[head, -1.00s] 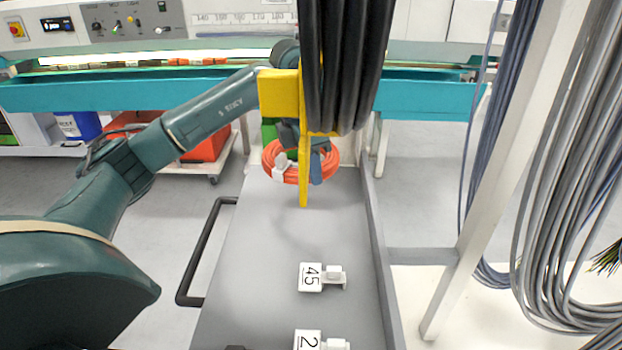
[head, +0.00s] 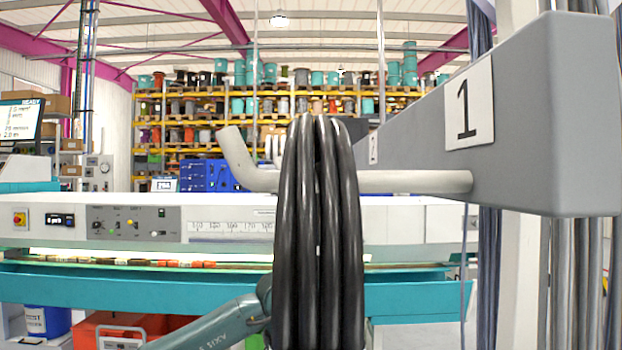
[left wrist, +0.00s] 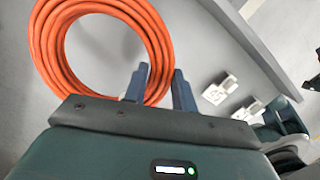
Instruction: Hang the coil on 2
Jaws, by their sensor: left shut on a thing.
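An orange cable coil (left wrist: 45,50) fills the upper left of the left wrist view. My left gripper (left wrist: 160,82) is shut on its lower right side, with a blue finger on either side of the hold. In the head view my left forearm (head: 225,320) shows at the bottom, and its gripper and the orange coil are hidden. No plate reading 2 can be made out in the head view. A small pale plate (head: 373,148) further along the grey beam is too small to read. My right gripper is in neither current view.
A black coil (head: 318,240) hangs on the pale hook (head: 415,182) by plate 1 (head: 468,108), blocking the middle of the head view. The grey beam (head: 560,120) juts in from the right.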

